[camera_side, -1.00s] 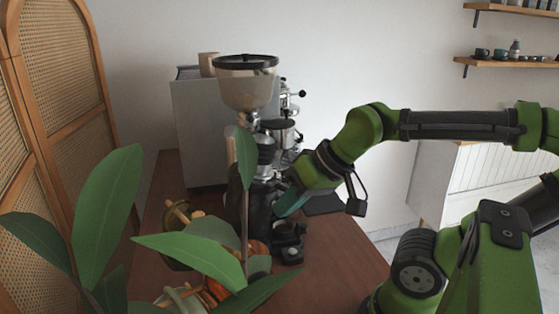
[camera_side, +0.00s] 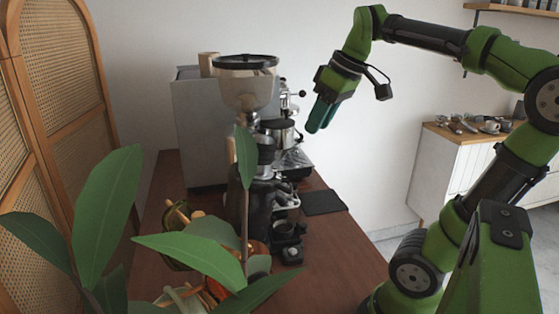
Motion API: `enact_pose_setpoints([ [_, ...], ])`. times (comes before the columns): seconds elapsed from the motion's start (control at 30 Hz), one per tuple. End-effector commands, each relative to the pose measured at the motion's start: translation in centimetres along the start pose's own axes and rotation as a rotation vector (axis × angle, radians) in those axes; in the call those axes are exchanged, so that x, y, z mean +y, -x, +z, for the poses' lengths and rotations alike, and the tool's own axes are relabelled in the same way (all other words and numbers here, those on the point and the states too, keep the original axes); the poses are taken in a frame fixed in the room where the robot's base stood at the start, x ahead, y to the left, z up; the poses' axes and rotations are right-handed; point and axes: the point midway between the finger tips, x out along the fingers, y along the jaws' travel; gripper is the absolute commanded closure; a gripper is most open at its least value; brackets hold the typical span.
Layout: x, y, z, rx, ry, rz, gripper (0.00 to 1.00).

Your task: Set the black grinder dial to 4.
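The grinder (camera_side: 262,200) stands on the wooden counter with a clear bean hopper (camera_side: 246,90) on top. A plant leaf and stem cover part of its body. I cannot make out the black dial or its setting in this view. My gripper (camera_side: 318,122) is raised to the right of the grinder, above counter height and apart from it. Its teal fingers point down and appear close together, but I cannot tell whether a gap lies between them. Nothing is visible hanging from the fingers.
A grey espresso machine (camera_side: 200,130) stands behind the grinder. A black mat (camera_side: 323,202) lies on the counter (camera_side: 335,255) to the right. Plant leaves (camera_side: 108,215) fill the left foreground. The counter's right front is clear. A white cabinet (camera_side: 455,175) stands beyond.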

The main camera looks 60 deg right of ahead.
Motion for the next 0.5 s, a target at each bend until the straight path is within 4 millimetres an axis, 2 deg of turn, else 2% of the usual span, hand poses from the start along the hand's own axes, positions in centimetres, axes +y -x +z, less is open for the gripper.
enact_pose_setpoints([
  [0.13,-0.4,-0.5,0.4,-0.018,0.053,-0.015,0.60],
  [0.23,-0.4,-1.6,0.4,-0.019,0.054,-0.016,0.60],
  [0.5,-0.6,-7.3,0.5,-0.022,0.053,-0.017,0.60],
])
